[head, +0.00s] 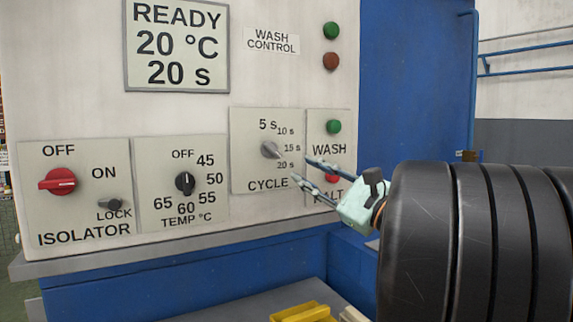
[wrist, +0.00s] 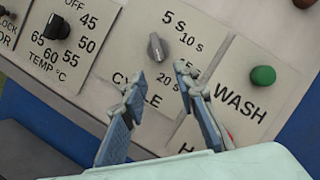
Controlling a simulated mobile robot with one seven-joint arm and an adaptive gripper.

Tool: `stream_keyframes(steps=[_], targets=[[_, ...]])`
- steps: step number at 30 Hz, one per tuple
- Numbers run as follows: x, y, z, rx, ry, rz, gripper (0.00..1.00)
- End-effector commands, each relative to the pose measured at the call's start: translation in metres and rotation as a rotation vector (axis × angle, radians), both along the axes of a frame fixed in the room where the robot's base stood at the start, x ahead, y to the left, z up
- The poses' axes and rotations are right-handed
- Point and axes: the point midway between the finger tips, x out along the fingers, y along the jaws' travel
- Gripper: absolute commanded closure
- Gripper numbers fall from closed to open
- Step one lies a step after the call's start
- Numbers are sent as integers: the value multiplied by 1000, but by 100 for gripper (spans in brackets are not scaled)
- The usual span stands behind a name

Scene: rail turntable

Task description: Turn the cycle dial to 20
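The cycle dial (head: 269,150) is a small grey knob on its own plate (head: 242,168), marked 5 s, 10 s, 15 s and 20 s. In the wrist view the dial (wrist: 157,47) has its long axis running down toward the 20 s mark, though which end is the pointer is hard to tell. The display (head: 177,45) reads READY, 20 °C, 20 s. My gripper (head: 303,170) is open and empty, just right of and below the dial. In the wrist view the fingertips (wrist: 158,80) are apart, below the dial, with nothing between them.
The red isolator switch (head: 57,181) and black temperature dial (head: 185,183) are to the left. The green wash button (head: 334,127) and a red button (head: 332,177), partly behind a finger, are close to my gripper. A grey ledge (head: 150,246) runs below the panel.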

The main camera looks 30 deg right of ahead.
Motion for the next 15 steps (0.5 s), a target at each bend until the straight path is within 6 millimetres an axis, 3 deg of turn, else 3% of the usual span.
stream_keyframes(steps=[6, 15], targets=[[-25, -9, -8, 0, 0, -1, 73], [-29, -9, -9, 0, 1, 1, 73]])
